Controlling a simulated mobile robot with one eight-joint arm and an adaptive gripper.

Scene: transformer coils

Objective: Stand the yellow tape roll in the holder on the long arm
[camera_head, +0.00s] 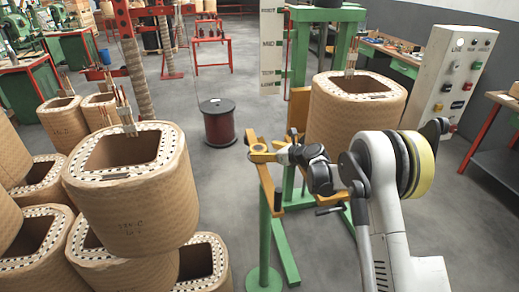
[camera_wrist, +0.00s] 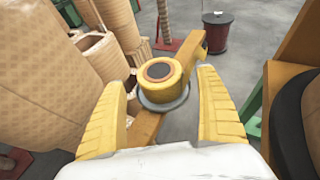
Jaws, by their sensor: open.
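The yellow tape roll (camera_wrist: 160,76), with an orange-brown ring and a dark centre on its upward face, sits on a round grey disc-like seat (camera_wrist: 163,104) in the wrist view. This seat is on an orange-yellow arm (camera_wrist: 145,128), which could be the long arm; it also shows in the head view (camera_head: 266,184). My gripper (camera_wrist: 161,80) is open, with one yellow finger on each side of the roll and a visible gap to each. In the head view my gripper (camera_head: 260,152) is small, and the roll is hard to tell from the yellow fingers.
A large paper-wrapped coil (camera_head: 345,120) stands close behind my arm, by a green stand (camera_head: 264,245). Several more coils, one at the front (camera_head: 135,210), crowd the left. A dark red spool (camera_head: 218,125) stands on open floor. A control panel (camera_head: 452,80) is at the right.

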